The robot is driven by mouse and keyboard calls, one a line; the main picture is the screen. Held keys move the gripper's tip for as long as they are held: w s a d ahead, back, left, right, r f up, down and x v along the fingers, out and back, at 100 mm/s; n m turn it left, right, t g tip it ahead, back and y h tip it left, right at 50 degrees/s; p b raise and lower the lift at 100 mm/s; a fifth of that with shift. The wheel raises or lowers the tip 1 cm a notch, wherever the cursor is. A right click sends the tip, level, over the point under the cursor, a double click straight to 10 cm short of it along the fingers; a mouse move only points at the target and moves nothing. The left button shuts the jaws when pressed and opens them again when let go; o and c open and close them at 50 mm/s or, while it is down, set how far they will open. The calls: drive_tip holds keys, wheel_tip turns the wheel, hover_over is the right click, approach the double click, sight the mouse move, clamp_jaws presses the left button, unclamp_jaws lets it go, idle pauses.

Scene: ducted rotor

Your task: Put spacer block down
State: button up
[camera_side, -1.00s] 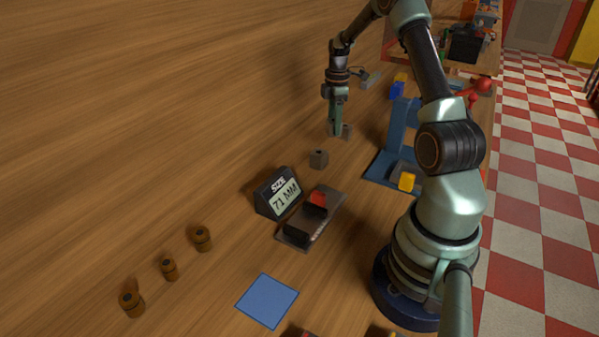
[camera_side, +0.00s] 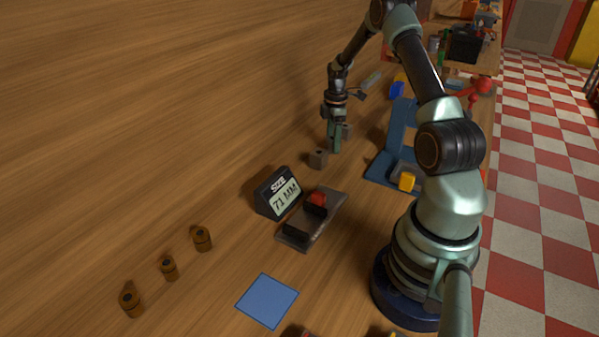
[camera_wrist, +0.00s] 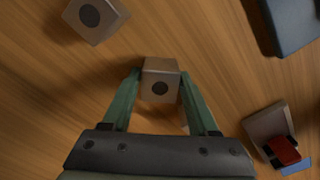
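In the wrist view a grey spacer block (camera_wrist: 160,80) with a dark round hole sits squarely between my fingertips. My gripper (camera_wrist: 160,73) appears shut on it, with a finger against each side. In the side view my gripper (camera_side: 335,148) points down, low over the table. The finger hides most or all of the held block there, and whether it touches the table is unclear.
A gauge (camera_side: 310,222) with a red piece, a size display reading 71 MM (camera_side: 281,194) and a blue stand (camera_side: 385,168) are nearby.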

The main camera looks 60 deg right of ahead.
drive_tip(key=shift+o, duration=0.5)
wheel_tip(320, 180, up, 12)
drive_tip(key=w+a+r+m+t, duration=0.1)
drive_tip(key=w+a+r+m, duration=0.15)
drive_tip(key=a+r, duration=0.45)
drive_tip(key=s+a+r+m+t, duration=0.1)
drive_tip(key=s+a+m, duration=0.1)
drive_tip(key=a, duration=0.7)
drive_tip(key=s+a+r+m+t, duration=0.2)
drive_tip(key=s+a, duration=0.2)
drive_tip(key=a, duration=0.5)
drive_tip(key=s+a+r+m+t, duration=0.1)
drive_tip(key=s+a+r+m, duration=0.1)
drive_tip(key=a, duration=0.8)
drive_tip(key=shift+s+t, duration=0.3)
drive_tip(key=shift+s, duration=0.2)
